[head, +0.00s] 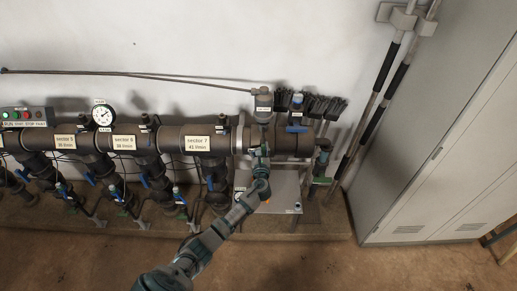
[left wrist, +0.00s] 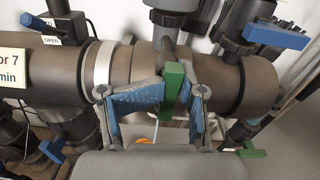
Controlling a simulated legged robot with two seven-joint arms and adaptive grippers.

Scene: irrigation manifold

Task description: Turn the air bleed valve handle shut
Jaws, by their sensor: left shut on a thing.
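My left gripper (head: 261,152) reaches up to the right part of the brown manifold pipe (head: 208,142), below a grey upright fitting (head: 263,104). In the left wrist view, its blue-padded fingers are closed on a green handle (left wrist: 174,88), one on each side. The handle lies along the picture's vertical in front of the pipe, below a grey stem (left wrist: 168,42). I take it as the air bleed valve handle; no label on it is readable. In the head view my gripper hides it. My right gripper is in neither view.
A blue-handled valve (head: 297,129) stands close to the right, and another green handle (left wrist: 252,149) is lower right. Several blue-handled branch valves and a gauge (head: 103,115) are to the left. A grey cabinet (head: 433,135) and leaning poles bound the right.

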